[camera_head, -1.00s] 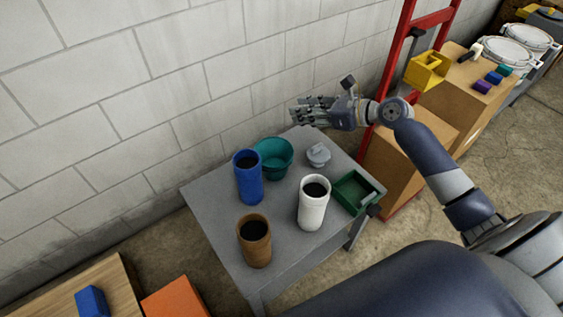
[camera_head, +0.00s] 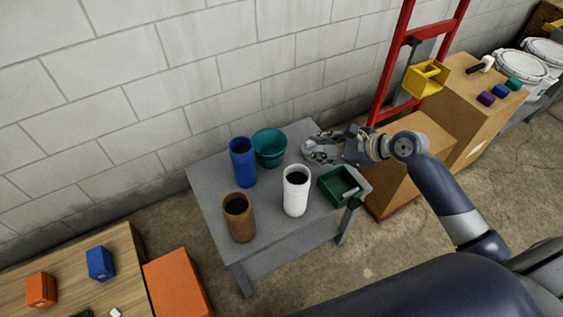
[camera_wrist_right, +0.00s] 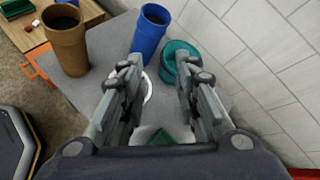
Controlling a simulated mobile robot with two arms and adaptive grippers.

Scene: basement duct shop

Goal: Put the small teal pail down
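The small teal pail (camera_head: 269,149) stands upright on the grey table (camera_head: 268,232), beside the blue cylinder, near the wall. It also shows in the wrist view (camera_wrist_right: 177,58), beyond the fingertips. My right gripper (camera_head: 315,148) is over the table's right part, to the right of the pail and apart from it. In the wrist view its two fingers (camera_wrist_right: 158,68) are spread with nothing gripped between them. My left gripper is in neither view.
A blue cylinder (camera_head: 243,163), a white one (camera_head: 296,193) and a brown one (camera_head: 240,220) stand on the table. A green tray (camera_head: 334,191) sits at its right edge. A red hand truck (camera_head: 390,75) and cardboard boxes (camera_head: 470,110) stand to the right.

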